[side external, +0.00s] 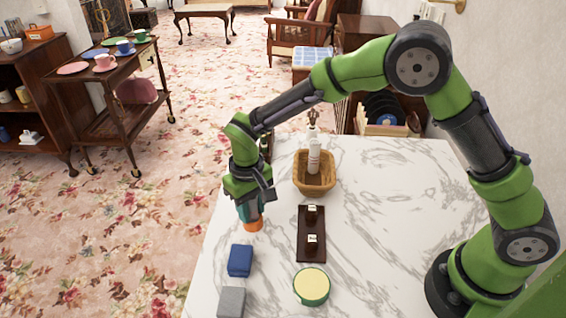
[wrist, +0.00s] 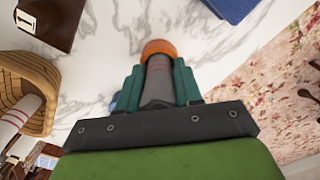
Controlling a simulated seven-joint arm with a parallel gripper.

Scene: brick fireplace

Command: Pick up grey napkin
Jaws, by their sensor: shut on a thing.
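A small grey folded block, which looks like the grey napkin (side external: 231,301), lies on the marble table at its front left edge. It does not show in the wrist view. My gripper (side external: 249,212) is over the left side of the table, behind the blue folded block (side external: 240,260) and apart from the grey napkin. Its teal fingers (wrist: 159,84) are shut on a grey object with an orange end (wrist: 158,47). The orange end (side external: 253,225) shows below the fingers, at or just above the tabletop; I cannot tell if it touches.
A wicker basket (side external: 315,185) with a white bottle stands behind. A dark tray (side external: 305,250) holds two small dark items. A round yellow-topped tin (side external: 312,287) is at the front. Clear marble (side external: 390,220) lies to the right. The table's left edge is close to my gripper.

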